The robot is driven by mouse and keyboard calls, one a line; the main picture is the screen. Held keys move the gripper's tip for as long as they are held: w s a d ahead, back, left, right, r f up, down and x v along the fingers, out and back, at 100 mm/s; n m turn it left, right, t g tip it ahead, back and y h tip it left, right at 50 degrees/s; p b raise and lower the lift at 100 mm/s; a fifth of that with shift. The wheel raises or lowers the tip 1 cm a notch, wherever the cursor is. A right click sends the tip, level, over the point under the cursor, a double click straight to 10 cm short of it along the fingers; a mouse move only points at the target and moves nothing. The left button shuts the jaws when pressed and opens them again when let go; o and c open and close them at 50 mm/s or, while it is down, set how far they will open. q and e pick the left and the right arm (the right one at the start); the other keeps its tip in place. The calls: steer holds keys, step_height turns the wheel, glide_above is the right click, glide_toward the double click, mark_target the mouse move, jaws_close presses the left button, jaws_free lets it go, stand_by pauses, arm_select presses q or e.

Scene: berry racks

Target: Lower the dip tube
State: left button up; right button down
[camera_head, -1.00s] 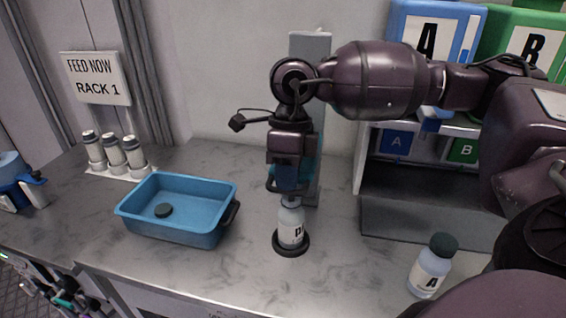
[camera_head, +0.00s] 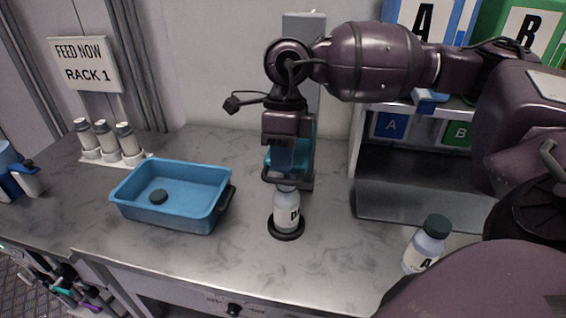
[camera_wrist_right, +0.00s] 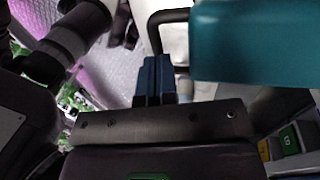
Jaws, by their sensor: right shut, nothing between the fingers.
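The dip stand is a grey column (camera_head: 304,60) with a teal carriage (camera_head: 303,152) on its front. A white labelled bottle (camera_head: 287,212) stands upright in a black ring (camera_head: 286,233) below it. My right gripper (camera_head: 284,178) points down at the carriage, just above the bottle, and hides the dip tube and the bottle's mouth. Its jaws are shut with nothing between them. In the right wrist view the dark blue fingers (camera_wrist_right: 155,80) are close together beside the teal carriage (camera_wrist_right: 255,40). My left gripper is not in view.
Bottle A (camera_head: 425,245) with a dark cap stands at right. A shelf with bins A (camera_head: 390,124) and B (camera_head: 458,134) is behind. White tubes (camera_head: 105,138) stand at back left.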

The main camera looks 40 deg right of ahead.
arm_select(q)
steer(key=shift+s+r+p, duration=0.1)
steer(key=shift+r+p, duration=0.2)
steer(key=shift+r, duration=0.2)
arm_select(e)
steer(key=v, duration=1.2)
steer(key=shift+r, duration=0.2)
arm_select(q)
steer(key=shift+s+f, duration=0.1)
arm_select(e)
steer(key=shift+s+a, duration=0.15)
